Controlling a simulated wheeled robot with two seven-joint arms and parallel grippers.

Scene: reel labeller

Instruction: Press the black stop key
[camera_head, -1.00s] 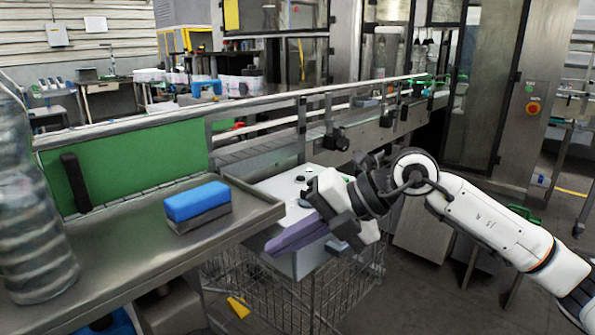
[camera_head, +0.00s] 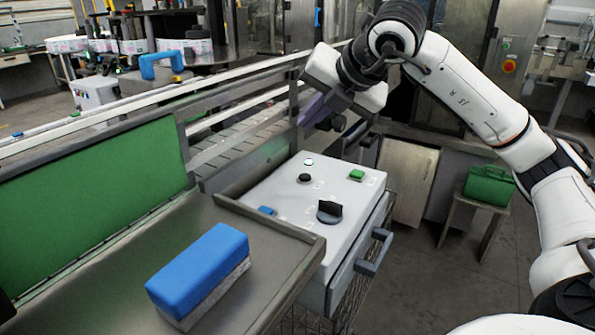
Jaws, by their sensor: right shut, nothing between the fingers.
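The black stop key (camera_head: 304,178) is a small round black button on the sloped top of a white control box (camera_head: 285,190). Nothing covers it. My right gripper (camera_head: 310,110) is above and behind the box, apart from the key. It is shut and empty; its purple fingers are partly hidden behind its own body. My left gripper is out of view.
The box also has a white lamp (camera_head: 308,162), a green key (camera_head: 356,175), a blue key (camera_head: 267,210) and a black rotary knob (camera_head: 329,212). A blue block (camera_head: 198,272) lies on the metal tray (camera_head: 225,215) at left. A conveyor rail (camera_head: 240,85) runs behind.

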